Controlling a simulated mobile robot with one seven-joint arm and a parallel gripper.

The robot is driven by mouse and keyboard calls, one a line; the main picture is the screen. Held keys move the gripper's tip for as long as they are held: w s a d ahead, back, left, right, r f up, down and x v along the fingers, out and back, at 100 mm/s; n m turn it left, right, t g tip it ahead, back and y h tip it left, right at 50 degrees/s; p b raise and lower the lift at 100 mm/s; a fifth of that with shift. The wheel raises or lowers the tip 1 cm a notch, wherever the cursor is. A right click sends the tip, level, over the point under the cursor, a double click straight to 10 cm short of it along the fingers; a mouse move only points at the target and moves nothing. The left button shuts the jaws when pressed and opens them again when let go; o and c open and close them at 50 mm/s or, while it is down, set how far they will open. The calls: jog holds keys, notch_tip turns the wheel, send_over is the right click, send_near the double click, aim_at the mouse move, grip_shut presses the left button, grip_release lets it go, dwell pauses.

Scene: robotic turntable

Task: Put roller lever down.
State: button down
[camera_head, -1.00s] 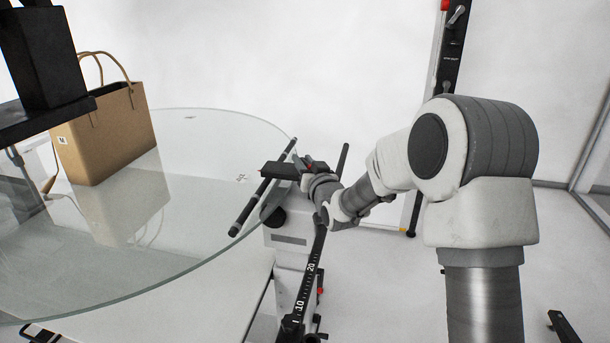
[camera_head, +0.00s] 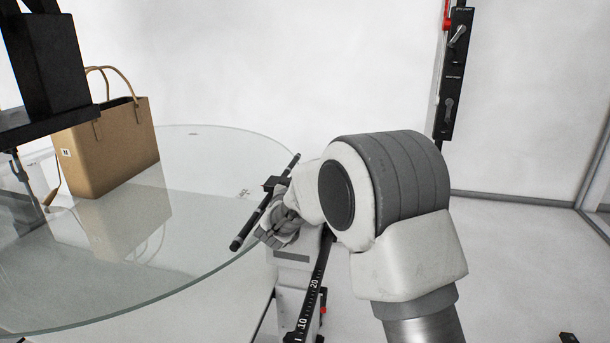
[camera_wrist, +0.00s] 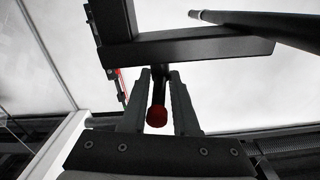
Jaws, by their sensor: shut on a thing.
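The roller lever (camera_wrist: 157,116) is a short dark rod with a red tip. In the wrist view it lies between the two fingers of my gripper (camera_wrist: 160,78), which is shut on it. The rod leads up to a black bracket (camera_wrist: 200,45). A long black roller (camera_wrist: 262,22) runs beyond it at the upper right. In the head view the roller (camera_head: 262,208) slants along the glass turntable's right edge, and a small part of the bracket (camera_head: 274,184) shows beside it.
A black post (camera_head: 50,65) stands at the far left. A numbered rail (camera_head: 312,290) runs below my arm. A tall stand with levers (camera_head: 452,75) is at the back right.

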jog(key=shift+h, duration=0.3)
jog(key=c, duration=0.8)
grip_release()
jog(key=shift+m, duration=0.3)
jog(key=shift+c, duration=0.2)
jog(key=p+v, duration=0.1)
jog(key=v, duration=1.6)
jog(key=shift+s+a, duration=0.15)
